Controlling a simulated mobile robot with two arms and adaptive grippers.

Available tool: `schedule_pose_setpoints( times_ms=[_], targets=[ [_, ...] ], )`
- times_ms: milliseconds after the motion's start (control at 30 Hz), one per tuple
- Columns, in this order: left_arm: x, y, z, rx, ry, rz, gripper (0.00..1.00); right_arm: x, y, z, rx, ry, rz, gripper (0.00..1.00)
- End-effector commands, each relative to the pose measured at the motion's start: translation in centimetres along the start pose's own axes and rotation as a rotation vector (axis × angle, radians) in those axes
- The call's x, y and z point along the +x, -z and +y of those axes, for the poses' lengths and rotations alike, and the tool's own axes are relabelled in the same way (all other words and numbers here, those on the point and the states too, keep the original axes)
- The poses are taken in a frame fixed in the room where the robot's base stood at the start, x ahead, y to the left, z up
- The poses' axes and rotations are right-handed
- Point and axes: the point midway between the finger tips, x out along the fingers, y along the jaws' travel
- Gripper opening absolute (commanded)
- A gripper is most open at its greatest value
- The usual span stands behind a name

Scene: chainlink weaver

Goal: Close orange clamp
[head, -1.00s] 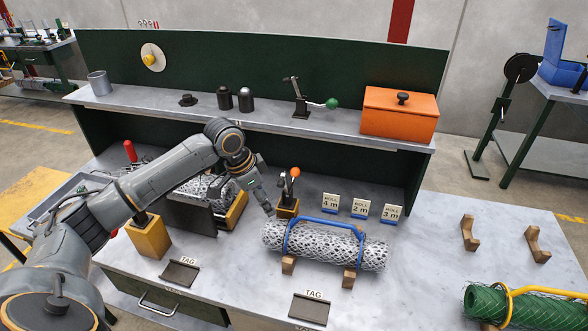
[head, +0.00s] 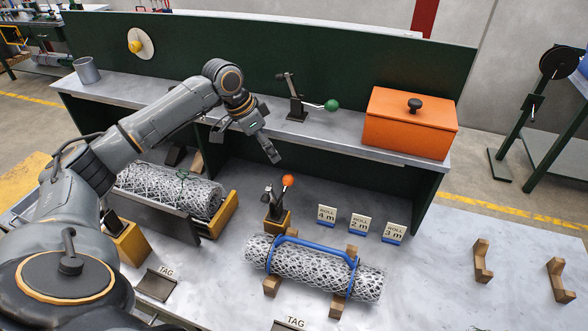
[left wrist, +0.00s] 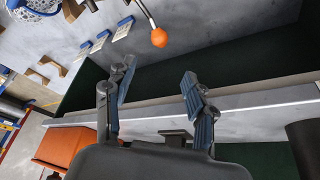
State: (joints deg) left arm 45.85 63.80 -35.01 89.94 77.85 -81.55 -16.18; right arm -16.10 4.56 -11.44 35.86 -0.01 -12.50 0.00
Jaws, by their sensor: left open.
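The orange clamp (head: 274,206) is a small dark toggle clamp on a wooden block behind the mesh roll. Its handle stands up and ends in an orange ball (head: 288,181). The ball also shows at the top of the left wrist view (left wrist: 158,38), beyond the fingertips. My left gripper (head: 246,146) is open and empty, above and a little left of the clamp, with a gap to the ball. Its two fingers are spread apart in the left wrist view (left wrist: 157,80). My right gripper is not in view.
A silver mesh roll (head: 318,268) with a blue handle lies on wooden cradles in front of the clamp. Another mesh roll (head: 165,190) lies to the left. A shelf (head: 350,142) with a green-knobbed clamp (head: 332,105) and an orange box (head: 408,135) stands behind.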

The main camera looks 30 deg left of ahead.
Motion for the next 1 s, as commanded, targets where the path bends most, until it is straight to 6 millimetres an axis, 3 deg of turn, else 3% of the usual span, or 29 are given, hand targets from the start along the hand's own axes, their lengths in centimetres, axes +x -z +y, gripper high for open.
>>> schedule_pose_setpoints(
  times_ms=[167, 333, 700, 1000],
  targets=[
    [1.7, 0.0, 0.1, -0.001, -0.004, -0.003, 0.55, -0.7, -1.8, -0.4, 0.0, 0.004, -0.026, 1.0],
    [5.1, 0.0, 0.2, -0.002, -0.005, -0.004, 0.55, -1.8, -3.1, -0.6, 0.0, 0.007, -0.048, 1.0],
    [12.0, 0.0, 0.1, -0.001, -0.002, -0.002, 0.55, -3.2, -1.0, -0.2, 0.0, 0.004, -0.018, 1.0],
    [13.7, 0.0, 0.1, 0.001, 0.001, -0.001, 0.55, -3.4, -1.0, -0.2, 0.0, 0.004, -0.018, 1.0]
  ],
)
